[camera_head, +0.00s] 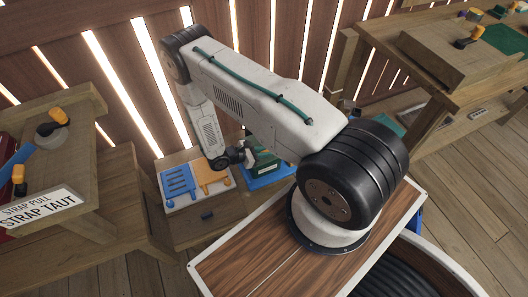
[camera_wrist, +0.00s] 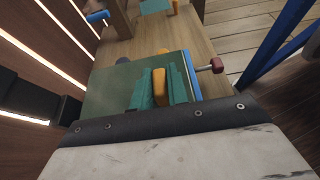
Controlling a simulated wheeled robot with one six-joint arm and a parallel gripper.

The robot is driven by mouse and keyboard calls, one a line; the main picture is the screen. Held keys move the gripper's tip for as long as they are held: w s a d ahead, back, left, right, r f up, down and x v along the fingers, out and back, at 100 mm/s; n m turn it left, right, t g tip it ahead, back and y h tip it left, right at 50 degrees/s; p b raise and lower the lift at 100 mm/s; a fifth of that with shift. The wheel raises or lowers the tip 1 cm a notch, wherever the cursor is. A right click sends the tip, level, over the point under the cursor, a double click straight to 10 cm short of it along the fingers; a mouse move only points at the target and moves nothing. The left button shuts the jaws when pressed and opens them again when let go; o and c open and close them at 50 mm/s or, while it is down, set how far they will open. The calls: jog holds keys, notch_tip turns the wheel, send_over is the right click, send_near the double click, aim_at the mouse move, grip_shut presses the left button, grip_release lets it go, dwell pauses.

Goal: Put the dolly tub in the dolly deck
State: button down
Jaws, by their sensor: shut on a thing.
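The dolly tub is a dark green box, mostly hidden behind my arm in the head view (camera_head: 264,163). In the wrist view its green top (camera_wrist: 108,92) carries an upright orange grip. My gripper (camera_wrist: 159,90) has its two teal fingers closed on either side of that orange grip. The blue dolly deck (camera_head: 272,179) shows below the tub in the head view, and a blue edge (camera_wrist: 192,76) shows along the tub's right side in the wrist view. I cannot tell whether the tub rests fully in the deck.
A dark red knob (camera_wrist: 217,65) on a short rod sticks out beside the blue edge. A board with blue and orange pieces (camera_head: 193,184) lies left of the tub. A wooden bench (camera_head: 75,125) stands at the left, and a slatted wall is close behind.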

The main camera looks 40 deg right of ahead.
jog(key=c, duration=1.4)
grip_release()
jog(key=shift+o, duration=0.2)
